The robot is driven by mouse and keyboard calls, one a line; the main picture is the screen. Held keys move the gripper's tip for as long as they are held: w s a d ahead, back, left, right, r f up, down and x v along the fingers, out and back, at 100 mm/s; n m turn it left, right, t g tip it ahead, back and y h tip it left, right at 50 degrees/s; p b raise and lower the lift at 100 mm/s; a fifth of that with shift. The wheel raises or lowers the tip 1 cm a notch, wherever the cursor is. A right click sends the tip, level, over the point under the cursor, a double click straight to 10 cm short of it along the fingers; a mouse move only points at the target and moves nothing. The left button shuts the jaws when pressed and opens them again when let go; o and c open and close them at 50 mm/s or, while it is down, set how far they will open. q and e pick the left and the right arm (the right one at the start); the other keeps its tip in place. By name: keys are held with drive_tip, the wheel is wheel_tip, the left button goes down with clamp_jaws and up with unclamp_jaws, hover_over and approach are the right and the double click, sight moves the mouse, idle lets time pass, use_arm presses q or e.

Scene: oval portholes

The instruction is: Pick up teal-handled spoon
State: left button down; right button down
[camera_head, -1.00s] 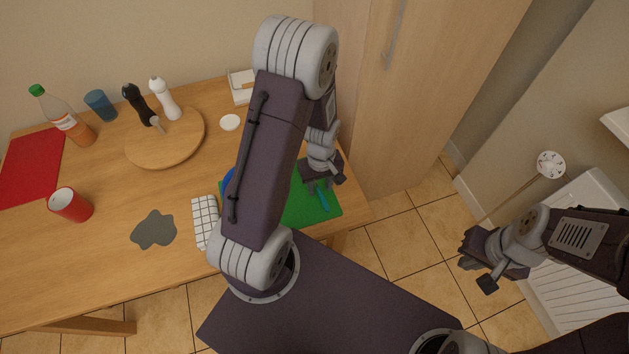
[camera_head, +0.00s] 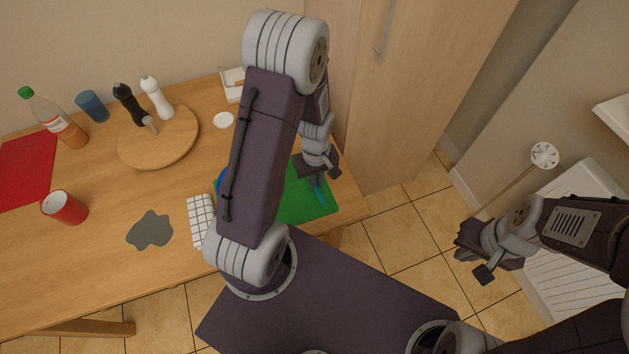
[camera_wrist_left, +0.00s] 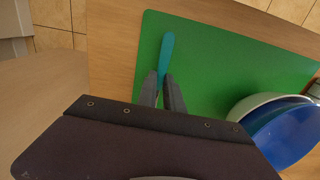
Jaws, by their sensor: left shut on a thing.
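The teal-handled spoon (camera_head: 321,192) is over the green mat (camera_head: 295,205) near the table's right end. In the left wrist view its teal handle (camera_wrist_left: 166,52) reaches away from between my fingertips. My left gripper (camera_head: 317,178) is shut on the handle, low over the mat; it also shows in the left wrist view (camera_wrist_left: 162,82). The rest of the spoon is hidden by the gripper. I cannot tell whether the spoon still touches the mat. My right gripper (camera_head: 472,265) is open and empty, off the table to the right.
In the left wrist view a blue bowl (camera_wrist_left: 288,136) and a white bowl (camera_wrist_left: 246,104) stand together at the mat's right. A checked cloth (camera_head: 201,218), grey patch (camera_head: 150,231), red cup (camera_head: 66,208) and round wooden board (camera_head: 160,155) lie further left. A tall cabinet (camera_head: 400,100) stands behind.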

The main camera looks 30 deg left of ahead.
use_arm(q)
drive_tip(key=r, duration=0.1)
drive_tip(key=d+r, duration=0.1)
drive_tip(key=r, duration=0.1)
drive_tip(key=shift+r, duration=0.15)
drive_tip(key=s+d+r, duration=0.1)
drive_tip(key=d+r, duration=0.2)
drive_tip(key=d, duration=0.2)
drive_tip(key=d+r+p, duration=0.1)
drive_tip(key=d+r, duration=0.2)
drive_tip(key=d, duration=0.2)
drive_tip(key=shift+s+d, duration=0.3)
drive_tip(key=shift+s, duration=0.05)
drive_tip(key=shift+r, duration=0.1)
